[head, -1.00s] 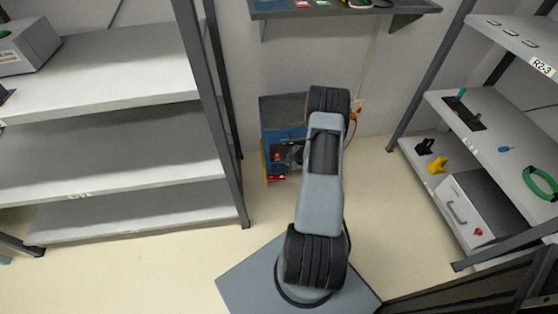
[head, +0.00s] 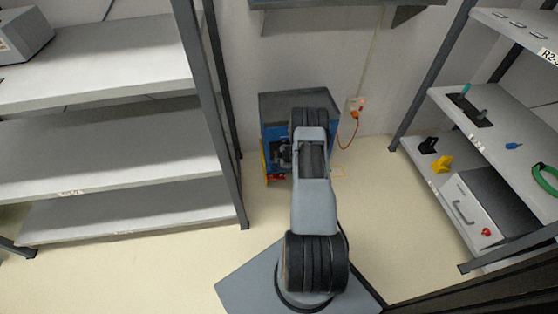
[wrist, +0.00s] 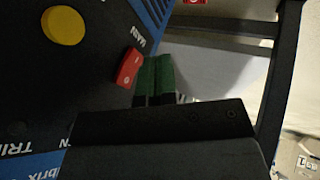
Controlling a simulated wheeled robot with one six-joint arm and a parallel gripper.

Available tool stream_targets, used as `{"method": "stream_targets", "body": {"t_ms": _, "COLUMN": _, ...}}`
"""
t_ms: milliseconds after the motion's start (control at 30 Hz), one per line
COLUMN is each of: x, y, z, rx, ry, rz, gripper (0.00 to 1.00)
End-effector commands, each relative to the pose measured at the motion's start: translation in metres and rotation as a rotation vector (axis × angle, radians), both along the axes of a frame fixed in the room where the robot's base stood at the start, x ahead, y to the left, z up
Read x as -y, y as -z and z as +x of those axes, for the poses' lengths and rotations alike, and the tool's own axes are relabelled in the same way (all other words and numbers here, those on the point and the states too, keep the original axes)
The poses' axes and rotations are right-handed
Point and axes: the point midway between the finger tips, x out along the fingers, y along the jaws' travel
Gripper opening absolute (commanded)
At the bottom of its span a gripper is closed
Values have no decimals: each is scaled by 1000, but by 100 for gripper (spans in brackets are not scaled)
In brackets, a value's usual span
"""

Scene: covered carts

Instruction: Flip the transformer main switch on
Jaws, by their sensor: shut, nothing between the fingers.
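The transformer is a blue box with a dark grey top (head: 290,101) on the floor against the wall. My arm hides much of its front in the head view. In the wrist view its dark front panel (wrist: 70,85) appears rotated, with a red rocker switch (wrist: 128,68) beside a white label that seems to read MAIN. My gripper (wrist: 153,80) has green fingertips pressed together with nothing between them. The tips are right beside the red switch; I cannot tell whether they touch it. In the head view my gripper is small and dark at the box front.
A yellow round knob (wrist: 63,25) is on the same panel. A grey shelf rack (head: 110,140) stands at left and another rack (head: 490,120) at right.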

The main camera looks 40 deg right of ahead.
Motion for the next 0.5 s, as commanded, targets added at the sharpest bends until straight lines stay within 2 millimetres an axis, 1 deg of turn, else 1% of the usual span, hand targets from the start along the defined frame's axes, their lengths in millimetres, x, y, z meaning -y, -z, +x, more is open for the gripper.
{"method": "stream_targets", "body": {"t_ms": 100, "x": 3, "y": 2, "z": 7, "rx": 1, "ry": -1, "rz": 0, "gripper": 0}}
{"method": "stream_targets", "body": {"t_ms": 200, "x": 5, "y": 2, "z": 11, "rx": -1, "ry": 0, "rz": 0, "gripper": 0}}
{"method": "stream_targets", "body": {"t_ms": 500, "x": 6, "y": 2, "z": 12, "rx": -1, "ry": 0, "rz": 1, "gripper": 0}}
